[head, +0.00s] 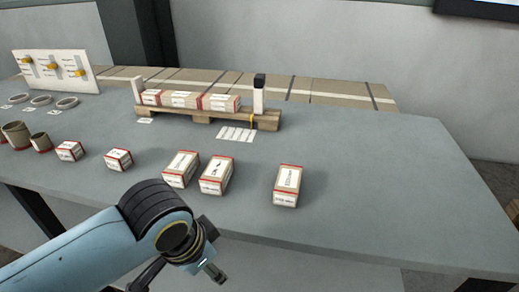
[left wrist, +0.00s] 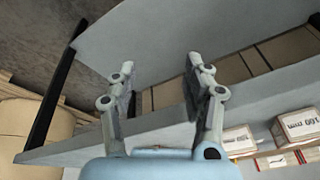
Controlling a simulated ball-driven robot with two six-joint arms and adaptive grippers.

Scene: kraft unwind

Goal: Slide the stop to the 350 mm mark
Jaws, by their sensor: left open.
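The stop (head: 259,97), a white upright post with a black top, stands near the right end of a wooden rail (head: 205,114). A small yellow pointer (head: 251,120) sits at its foot. A white marked card (head: 236,134) lies in front; its figures are too small to read. Several red-edged white boxes (head: 183,100) sit on the rail between a plain white end post (head: 138,91) and the stop. My left gripper (head: 213,272) is low in front of the table, well away from the stop. The left wrist view shows its fingers (left wrist: 160,65) apart and empty. My right gripper is not visible.
Several loose boxes (head: 287,186) stand along the table's front, between my left arm and the rail. Brown tubes (head: 17,135), rings (head: 66,102) and a white panel with yellow knobs (head: 54,68) are at the left. The table's right side (head: 400,170) is clear.

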